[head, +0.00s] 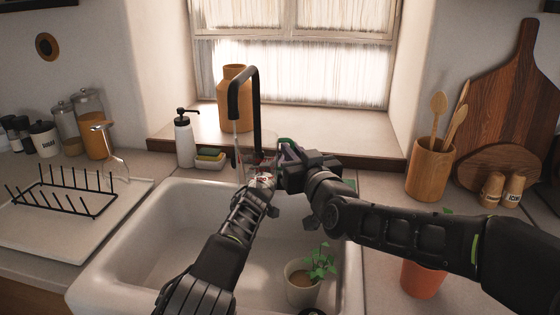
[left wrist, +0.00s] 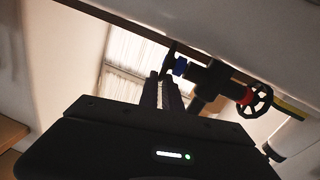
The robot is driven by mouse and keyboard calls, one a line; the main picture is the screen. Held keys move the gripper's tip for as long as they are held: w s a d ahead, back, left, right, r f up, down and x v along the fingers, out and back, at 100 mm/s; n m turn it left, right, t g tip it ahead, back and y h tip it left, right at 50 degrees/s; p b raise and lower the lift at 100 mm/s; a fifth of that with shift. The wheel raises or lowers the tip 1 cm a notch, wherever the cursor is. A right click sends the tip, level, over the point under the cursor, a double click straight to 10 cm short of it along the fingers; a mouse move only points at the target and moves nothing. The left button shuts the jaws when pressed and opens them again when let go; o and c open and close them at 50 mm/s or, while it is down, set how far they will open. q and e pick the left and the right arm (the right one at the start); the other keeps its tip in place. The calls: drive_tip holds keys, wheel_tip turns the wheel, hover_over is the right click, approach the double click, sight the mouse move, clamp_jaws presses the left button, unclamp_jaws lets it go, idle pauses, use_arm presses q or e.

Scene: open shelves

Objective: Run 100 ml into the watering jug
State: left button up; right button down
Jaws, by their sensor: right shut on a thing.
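The black tap (head: 245,82) arches over the white sink, and a thin pale line, perhaps water, hangs below its spout. In the left wrist view, seen upside down, the tap body (left wrist: 210,76) carries a red-marked wheel (left wrist: 260,100) and a blue-marked side. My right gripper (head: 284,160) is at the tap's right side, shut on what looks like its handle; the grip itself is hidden. My left gripper (head: 262,184) is below the spout; its jaw gap is unclear. A small clear, red-and-white shape shows at its fingertips. I cannot make out the watering jug for certain.
A potted plant (head: 302,284) stands in the sink (head: 150,240). An orange pot (head: 424,278) is on the right counter under my right arm. A soap bottle (head: 184,140) and sponge dish (head: 210,162) stand behind the sink; a black rack (head: 66,195) is left.

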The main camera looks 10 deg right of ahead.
use_arm(q)
clamp_jaws()
drive_tip(key=shift+s+f, duration=0.1)
drive_tip(key=shift+f, duration=0.05)
drive_tip(key=shift+s+f+t+h, duration=0.1)
drive_tip(key=shift+t+h, duration=0.2)
drive_tip(key=shift+t, duration=0.4)
drive_tip(key=shift+o, duration=1.3)
unclamp_jaws()
